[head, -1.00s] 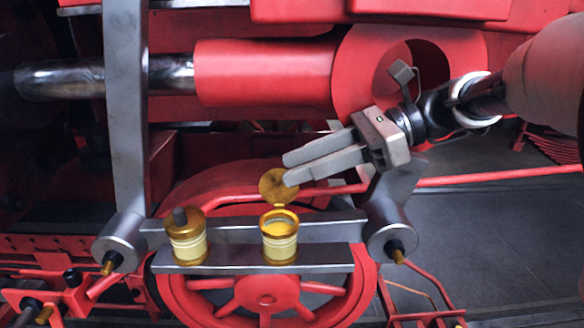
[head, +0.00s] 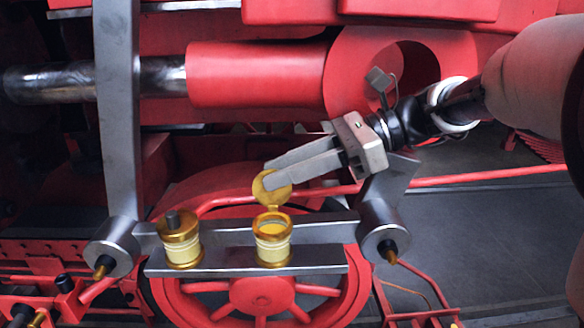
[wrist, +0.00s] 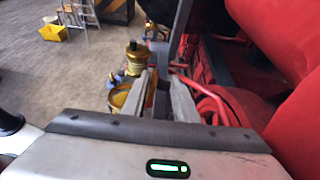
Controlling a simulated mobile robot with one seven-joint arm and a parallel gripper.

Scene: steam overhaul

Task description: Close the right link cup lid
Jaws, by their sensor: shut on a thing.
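The right link cup (head: 273,246) is a brass cup with a cream band, upright on the grey link bar. Its round brass lid (head: 274,197) stands raised behind the open mouth. My gripper (head: 269,174) reaches in from the upper right, and its fingertips are shut on the lid, covering part of it. The left link cup (head: 183,250) stands beside it with its lid down and a dark knob on top. In the wrist view, my gripper (wrist: 160,82) shows its two fingers, with the right link cup (wrist: 119,97) partly hidden beside the left finger.
The grey link bar (head: 215,262) runs between two round pins. A grey upright lever (head: 118,120) stands left, and a red cylinder (head: 255,75) lies above. A red wheel (head: 262,296) is behind. Open floor (head: 480,240) lies to the right.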

